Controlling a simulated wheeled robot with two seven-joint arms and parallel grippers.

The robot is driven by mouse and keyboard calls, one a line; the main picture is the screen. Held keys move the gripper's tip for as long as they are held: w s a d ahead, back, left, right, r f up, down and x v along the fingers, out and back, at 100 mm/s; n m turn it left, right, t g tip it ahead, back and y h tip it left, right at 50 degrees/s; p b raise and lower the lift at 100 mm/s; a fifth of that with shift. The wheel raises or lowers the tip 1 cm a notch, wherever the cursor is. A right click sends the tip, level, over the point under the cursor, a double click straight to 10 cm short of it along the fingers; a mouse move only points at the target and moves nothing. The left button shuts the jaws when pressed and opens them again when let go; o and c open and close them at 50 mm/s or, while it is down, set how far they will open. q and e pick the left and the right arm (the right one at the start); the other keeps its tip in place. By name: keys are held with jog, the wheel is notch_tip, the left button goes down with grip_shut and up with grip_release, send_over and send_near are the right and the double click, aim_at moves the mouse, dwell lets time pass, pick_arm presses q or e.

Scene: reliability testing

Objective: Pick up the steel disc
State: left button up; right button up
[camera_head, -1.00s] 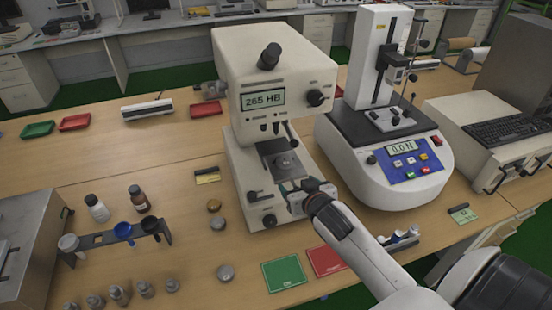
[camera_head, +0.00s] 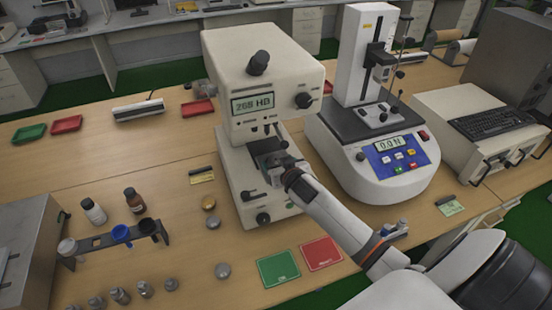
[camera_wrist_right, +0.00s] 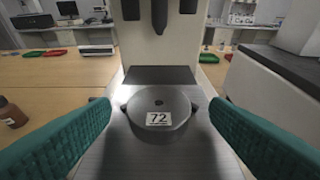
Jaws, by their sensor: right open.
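A grey steel disc (camera_wrist_right: 158,120) with a small dark dent and a label reading 72 lies on the stage of the hardness tester, seen in the right wrist view. My right gripper (camera_wrist_right: 160,140) is open, with one teal finger on each side of the disc. The fingers appear apart from the disc. In the head view my right gripper (camera_head: 277,168) reaches over the tester's stage, and the disc is hidden there. My left gripper is not in view.
The white hardness tester's (camera_head: 262,75) head overhangs the stage. A force tester (camera_head: 385,150) stands to the right.

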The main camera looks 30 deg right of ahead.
jog(key=shift+w+f, duration=0.15)
jog(key=shift+w, duration=0.15)
jog(key=shift+c, duration=0.4)
